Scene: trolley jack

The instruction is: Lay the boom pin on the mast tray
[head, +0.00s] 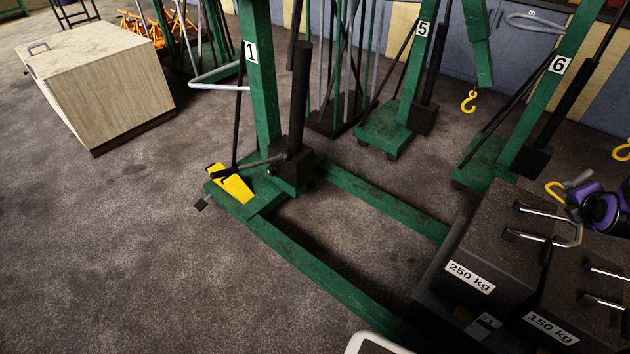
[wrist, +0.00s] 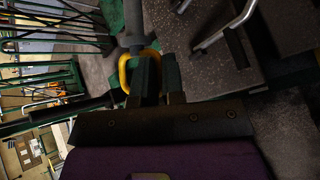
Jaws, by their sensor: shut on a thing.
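My gripper (head: 582,198) is at the right of the head view, above the dark weights. It is shut on a grey piece with a yellow loop, which looks like the boom pin (head: 578,180). In the wrist view the dark fingers (wrist: 148,78) close at the yellow loop, and the grey shaft of the boom pin (wrist: 131,28) extends beyond it. The fingers hide part of it. A yellow tray (head: 235,186), apparently the mast tray, sits low by the mast of green crane 1 (head: 262,95), far left of my gripper. A dark lever crosses above it.
Dark weights marked 250 kg (head: 485,255) and 150 kg (head: 590,310), with metal handles, stand below my gripper. Green cranes 5 (head: 408,90) and 6 (head: 545,100) stand behind. A pale cabinet (head: 100,85) is at the upper left. The left floor is clear.

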